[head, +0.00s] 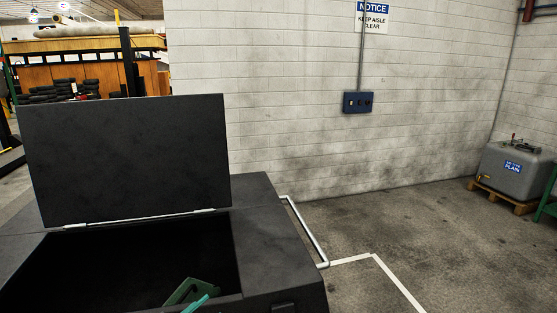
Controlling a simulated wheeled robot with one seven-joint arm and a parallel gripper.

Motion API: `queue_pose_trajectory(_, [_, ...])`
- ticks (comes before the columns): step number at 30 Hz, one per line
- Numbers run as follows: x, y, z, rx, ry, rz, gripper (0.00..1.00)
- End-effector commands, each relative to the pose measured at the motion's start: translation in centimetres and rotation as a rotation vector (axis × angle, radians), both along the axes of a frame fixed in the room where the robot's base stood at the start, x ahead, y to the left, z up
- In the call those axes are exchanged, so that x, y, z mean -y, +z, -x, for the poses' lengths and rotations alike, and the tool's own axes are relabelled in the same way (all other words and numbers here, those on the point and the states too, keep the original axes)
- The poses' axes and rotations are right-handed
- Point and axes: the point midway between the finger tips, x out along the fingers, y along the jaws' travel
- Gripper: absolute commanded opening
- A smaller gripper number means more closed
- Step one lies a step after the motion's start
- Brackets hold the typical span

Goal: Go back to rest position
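A large dark box (271,238) stands in the lower left of the head view. Its lid (125,150) is raised upright on the hinge along the opening's back edge. The inside is very dark. A dark green angular piece (186,291) shows at the front right of the opening. A brighter teal piece (197,303) lies against it, cut off by the bottom edge of the picture. I cannot tell what these two pieces are. I make out no gripper of mine in this view.
A light rail (303,232) runs along the box's right side. A white floor line (395,281) crosses clear concrete on the right. A grey tank (515,170) sits on a wooden pallet (508,199) by the block wall, with a green frame (548,197) at the right edge.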

Motion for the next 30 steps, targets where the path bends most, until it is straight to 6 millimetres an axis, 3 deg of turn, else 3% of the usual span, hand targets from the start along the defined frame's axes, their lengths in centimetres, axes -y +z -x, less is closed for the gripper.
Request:
queue_pose_trajectory(1, [2.4, -0.7, 0.5, 0.037, -0.045, 0.026, 0.34])
queue_pose_trajectory(6, [10.0, -0.9, 3.1, 0.216, -0.177, 0.118, 0.34])
queue_pose_trajectory(12, [16.9, -0.2, 7.5, 0.410, -0.247, 0.257, 0.34])
queue_pose_trajectory(15, [19.2, 0.2, 9.9, 0.489, -0.245, 0.337, 0.34])
queue_pose_trajectory(22, [21.5, 0.6, 15.4, 0.606, -0.150, 0.512, 0.34])
queue_pose_trajectory(30, [20.8, -1.1, 21.1, 0.598, 0.066, 0.672, 0.34])
